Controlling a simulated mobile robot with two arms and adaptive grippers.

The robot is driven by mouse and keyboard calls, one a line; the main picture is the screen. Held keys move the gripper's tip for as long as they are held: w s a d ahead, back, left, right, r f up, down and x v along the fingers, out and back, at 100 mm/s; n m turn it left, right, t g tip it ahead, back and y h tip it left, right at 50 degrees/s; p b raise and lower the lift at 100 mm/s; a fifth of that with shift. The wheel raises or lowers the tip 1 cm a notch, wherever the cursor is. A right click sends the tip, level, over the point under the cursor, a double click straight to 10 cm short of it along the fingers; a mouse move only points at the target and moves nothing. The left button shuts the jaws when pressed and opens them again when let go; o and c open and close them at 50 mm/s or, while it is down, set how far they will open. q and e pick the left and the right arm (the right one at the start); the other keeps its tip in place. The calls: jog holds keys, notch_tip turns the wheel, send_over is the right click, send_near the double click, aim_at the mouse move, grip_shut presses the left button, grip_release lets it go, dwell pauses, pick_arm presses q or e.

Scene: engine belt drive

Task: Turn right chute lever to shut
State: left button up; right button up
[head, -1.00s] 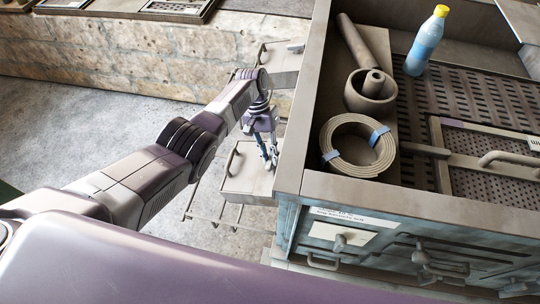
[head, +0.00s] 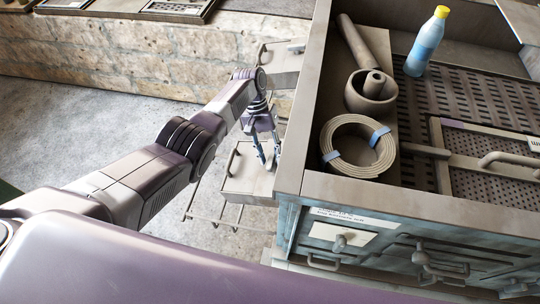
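My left gripper (head: 269,162) hangs at the left side of the workbench, over a grey box-like unit (head: 247,184) low against it. Its two thin fingers stand apart and I see nothing between them. A bar handle (head: 232,158) is on the left side of this unit. Lever-like handles show on the bench front: one (head: 340,243) beside a white plate and another (head: 421,258) further right. I cannot tell which part is the right chute lever. My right gripper is out of view.
On top are a coiled belt (head: 357,147), a mortar-like bowl (head: 370,92) and a bottle (head: 427,42). A thin rail frame (head: 215,222) sits below the unit. Concrete floor (head: 90,125) is clear at left.

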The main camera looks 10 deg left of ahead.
pick_arm(q)
jog(key=shift+r, duration=0.1)
jog(key=v, duration=1.2)
jog(key=shift+s, duration=0.1)
